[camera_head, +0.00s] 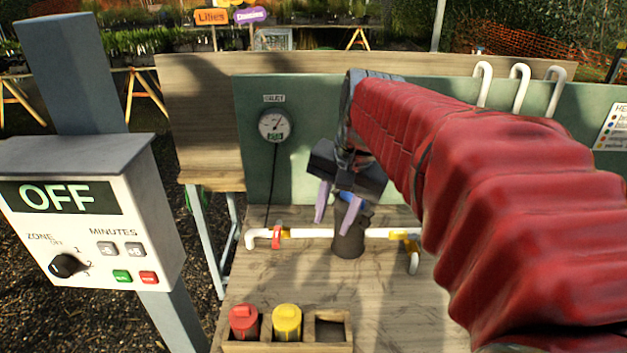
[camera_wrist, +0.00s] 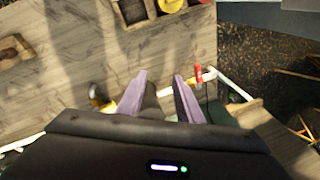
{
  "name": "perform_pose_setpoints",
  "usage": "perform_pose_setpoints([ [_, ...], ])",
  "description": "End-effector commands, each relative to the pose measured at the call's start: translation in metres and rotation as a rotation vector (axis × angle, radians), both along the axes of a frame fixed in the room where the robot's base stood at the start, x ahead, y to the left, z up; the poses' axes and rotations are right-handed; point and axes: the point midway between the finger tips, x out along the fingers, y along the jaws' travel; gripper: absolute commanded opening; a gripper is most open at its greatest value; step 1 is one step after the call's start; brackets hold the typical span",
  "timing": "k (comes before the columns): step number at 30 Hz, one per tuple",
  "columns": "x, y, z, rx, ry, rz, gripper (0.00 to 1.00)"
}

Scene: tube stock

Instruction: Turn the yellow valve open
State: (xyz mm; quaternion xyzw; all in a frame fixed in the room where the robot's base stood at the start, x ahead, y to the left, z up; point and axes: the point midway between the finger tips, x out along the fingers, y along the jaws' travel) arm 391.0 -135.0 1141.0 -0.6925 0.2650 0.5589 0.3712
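The yellow valve (camera_head: 408,235) sits on the right part of the white pipe (camera_head: 308,233), just left of its downturned right end and partly beside my red arm. In the wrist view the yellow valve (camera_wrist: 98,98) shows left of my fingers, partly hidden by the gripper body. My gripper (camera_head: 335,222) has two purple fingers, spread apart with a gap between them. In the head view it overlaps the dark cylinder (camera_head: 348,242) in the middle of the pipe, left of the yellow valve. Its fingers (camera_wrist: 160,76) do not touch the yellow valve.
A red valve (camera_head: 276,237) is on the pipe's left part. A wooden holder (camera_head: 335,348) with red (camera_head: 244,321) and yellow (camera_head: 287,321) capped items stands at the front. A gauge (camera_head: 274,125) is on the green panel. A control box (camera_head: 90,215) reading OFF stands left.

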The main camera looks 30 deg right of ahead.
Motion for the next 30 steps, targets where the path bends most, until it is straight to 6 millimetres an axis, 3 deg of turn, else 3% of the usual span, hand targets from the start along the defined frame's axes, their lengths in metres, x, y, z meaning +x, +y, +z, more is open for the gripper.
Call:
perform_pose_setpoints([
  [15,0.028,-0.118,0.0,0.219,0.122,-0.495,0.33],
  [30,0.014,-0.244,-0.021,0.437,0.231,-0.944,0.33],
])
